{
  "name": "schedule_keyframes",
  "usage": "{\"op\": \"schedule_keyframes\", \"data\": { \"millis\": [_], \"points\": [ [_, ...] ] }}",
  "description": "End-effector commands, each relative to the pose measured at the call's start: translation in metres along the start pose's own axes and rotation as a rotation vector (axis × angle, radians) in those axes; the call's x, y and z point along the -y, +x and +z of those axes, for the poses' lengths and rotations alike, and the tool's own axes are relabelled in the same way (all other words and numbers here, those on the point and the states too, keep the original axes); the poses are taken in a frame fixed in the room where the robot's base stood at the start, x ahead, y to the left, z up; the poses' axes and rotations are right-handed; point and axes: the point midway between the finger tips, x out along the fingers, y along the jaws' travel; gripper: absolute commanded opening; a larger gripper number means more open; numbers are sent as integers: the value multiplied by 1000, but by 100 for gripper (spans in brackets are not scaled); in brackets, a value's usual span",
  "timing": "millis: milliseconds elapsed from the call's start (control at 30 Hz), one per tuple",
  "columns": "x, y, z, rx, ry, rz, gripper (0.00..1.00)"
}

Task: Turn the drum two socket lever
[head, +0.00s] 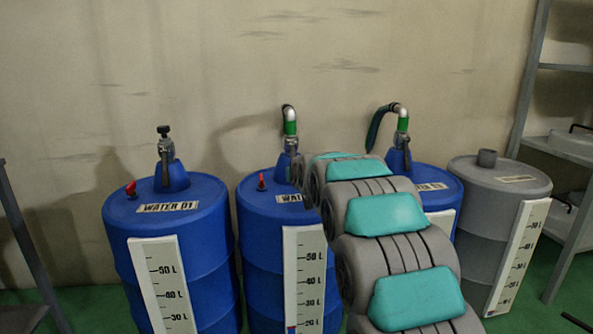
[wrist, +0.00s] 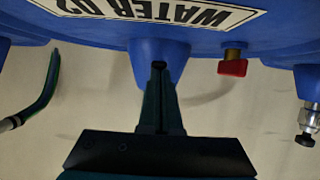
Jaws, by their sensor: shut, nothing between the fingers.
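Drum two is the middle blue drum (head: 262,215) in the head view, its label cut off by my arm. Its socket fitting (head: 291,146) stands on top with a green-and-metal hose end in it. In the wrist view, turned upside down, the drum (wrist: 285,20) shows the label WATER 02 (wrist: 205,12) and its blue socket cone (wrist: 143,62). My gripper (wrist: 159,66) is shut and empty, its fingers in front of that cone. The fingers hide the fitting and the lever; I cannot tell whether they touch it. My arm hides my gripper in the head view.
The drum WATER 01 (head: 170,230) stands left with its own fitting (head: 166,146). Another blue drum (head: 446,180) with a hose (head: 377,127) and a grey drum (head: 500,200) stand right. A red cap (wrist: 232,68) sits beside the cone. A shelf rack (head: 528,75) stands far right.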

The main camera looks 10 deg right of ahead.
Motion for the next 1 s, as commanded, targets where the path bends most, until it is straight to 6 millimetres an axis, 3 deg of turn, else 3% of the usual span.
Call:
{"op": "schedule_keyframes", "data": {
  "millis": [400,1000],
  "points": [
    [0,19,8,0,1,0,0],
    [0,22,9,-1,0,1,0]
  ]
}}
